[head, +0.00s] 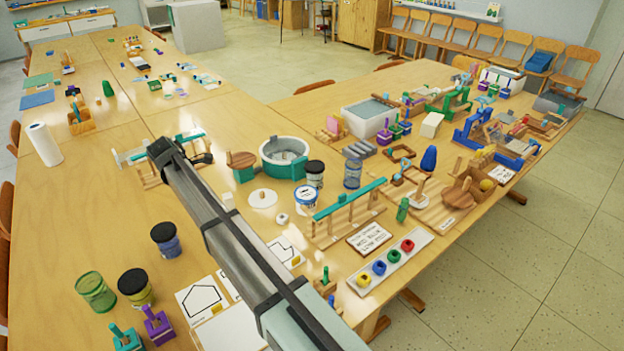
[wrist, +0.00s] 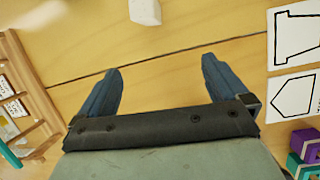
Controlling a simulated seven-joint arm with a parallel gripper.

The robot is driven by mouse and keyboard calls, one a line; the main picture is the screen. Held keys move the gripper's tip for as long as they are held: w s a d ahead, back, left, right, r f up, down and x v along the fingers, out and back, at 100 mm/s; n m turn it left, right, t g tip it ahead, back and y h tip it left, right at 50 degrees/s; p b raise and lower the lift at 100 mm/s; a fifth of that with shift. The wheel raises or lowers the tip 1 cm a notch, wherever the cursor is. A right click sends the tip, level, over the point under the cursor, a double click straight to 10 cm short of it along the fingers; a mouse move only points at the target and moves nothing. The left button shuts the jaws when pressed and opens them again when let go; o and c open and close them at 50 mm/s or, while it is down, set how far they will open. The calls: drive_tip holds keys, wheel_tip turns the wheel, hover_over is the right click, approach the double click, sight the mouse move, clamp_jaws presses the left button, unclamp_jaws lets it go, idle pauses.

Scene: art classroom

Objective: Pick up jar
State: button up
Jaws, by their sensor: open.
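Several jars show in the head view. A dark-lidded jar with blue-grey sides (head: 167,241) and a dark-lidded jar with a yellow band (head: 136,288) stand upright left of my arm. To its right stand another dark-lidded jar (head: 315,174), a blue-and-white lidded tub (head: 305,197) and a clear bluish jar (head: 352,173). Which one is the task's jar I cannot tell. My gripper (wrist: 160,73) is open and empty over bare tabletop in the wrist view, with no jar in that view. In the head view its fingertips cannot be made out.
A green glass (head: 95,292) stands beside the yellow-banded jar. A wooden rack with a teal bar (head: 349,200) and a round white-and-teal tub (head: 284,158) are right of my arm. Outline cards (wrist: 295,95) lie right in the wrist view.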

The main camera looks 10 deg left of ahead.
drive_tip(key=w+d+m+y, duration=0.1)
drive_tip(key=w+d, duration=0.2)
drive_tip(key=w+d+m+g+y, duration=0.1)
drive_tip(key=w+d+y, duration=0.1)
drive_tip(key=w+d, duration=0.1)
drive_tip(key=shift+d+g, duration=0.25)
drive_tip(key=shift+g, duration=0.05)
drive_tip(key=w+d+r+m+y, duration=0.3)
drive_tip(key=w+d+y, duration=0.2)
drive_tip(key=w+d, duration=0.25)
wheel_tip(320, 180, up, 12)
drive_tip(key=m+t+y, duration=0.4)
drive_tip(key=m+y, duration=0.3)
hover_over(317, 166)
drive_tip(key=s+d, duration=0.2)
drive_tip(key=d, duration=0.1)
drive_tip(key=shift+w+d+f, duration=0.15)
drive_tip(key=shift+f, duration=4.25)
drive_tip(key=shift+w+d+f, duration=0.1)
drive_tip(key=shift+w+f, duration=0.05)
drive_tip(key=shift+f, duration=4.2)
drive_tip(key=x, duration=0.5)
drive_tip(key=shift+c, duration=0.2)
drive_tip(key=c, duration=1.5)
